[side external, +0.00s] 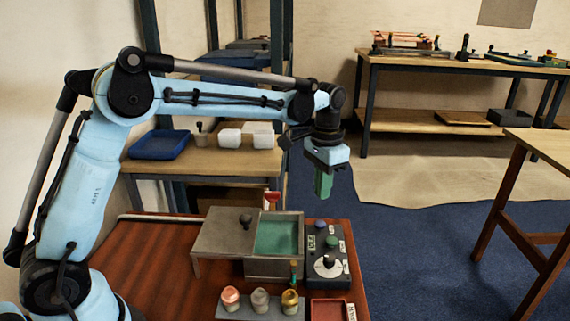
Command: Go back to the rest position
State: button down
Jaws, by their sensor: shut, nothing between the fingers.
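My gripper (323,186) hangs from the end of my light blue arm, pointing down. Its green fingers are shut and hold nothing. It is in the air above the back right part of the red-brown table (150,262), higher than the things on it and clear of them.
Below stand a grey box (222,232) with a black knob, an open green-lined compartment (277,236), a dark control panel (328,262) with knobs, several small jars (260,299) and a red tray (328,310). A shelf (225,162) with a blue tray (159,145) stands behind.

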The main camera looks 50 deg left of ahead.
jog(key=shift+r, duration=0.1)
jog(key=s+a+n+t, duration=0.1)
jog(key=s+t, duration=0.1)
jog(key=s, duration=0.4)
jog(key=s+a+r+n+t, duration=0.1)
jog(key=s+t, duration=0.1)
jog(key=s, duration=0.4)
jog(key=s+a+r+t, duration=0.1)
jog(key=s+t, duration=0.1)
jog(key=s, duration=0.4)
jog(key=shift+s+a+n+t, duration=0.1)
jog(key=shift+s+n+t, duration=0.2)
jog(key=shift+n+t, duration=0.1)
jog(key=shift+s+f, duration=0.35)
jog(key=shift+f, duration=0.05)
jog(key=c, duration=1.8)
grip_release()
